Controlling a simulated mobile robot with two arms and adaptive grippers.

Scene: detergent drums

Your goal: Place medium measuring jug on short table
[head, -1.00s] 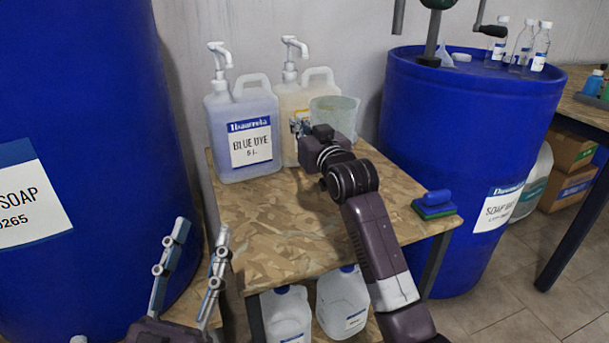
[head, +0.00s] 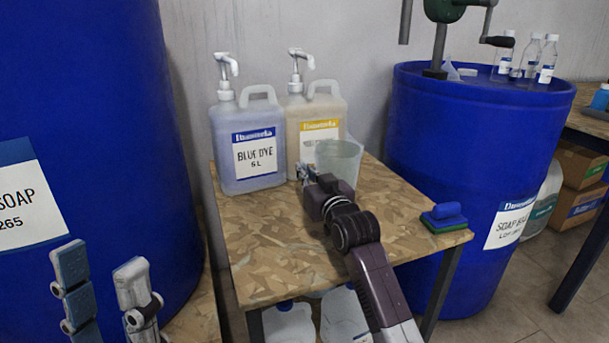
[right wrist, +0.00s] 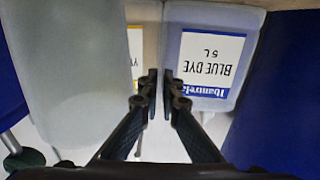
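The medium measuring jug (head: 340,160), a translucent cup, is over the right part of the short table (head: 265,245), a chipboard-topped table. My right gripper (head: 306,173) is at the jug's left side. Its fingers (right wrist: 159,92) are nearly together in the right wrist view, and the jug (right wrist: 70,70) fills the left there. The jug moves with the gripper, so it seems held, probably by its handle; the grip point is hidden. I cannot tell whether its base touches the tabletop. My left gripper (head: 102,285) is open and empty at the lower left.
A blue dye jug (head: 248,140) and a yellow-labelled jug (head: 318,110) stand at the table's back. A blue-green sponge (head: 444,217) lies at the right edge. Blue drums (head: 90,130) (head: 460,150) flank the table. The front tabletop is clear.

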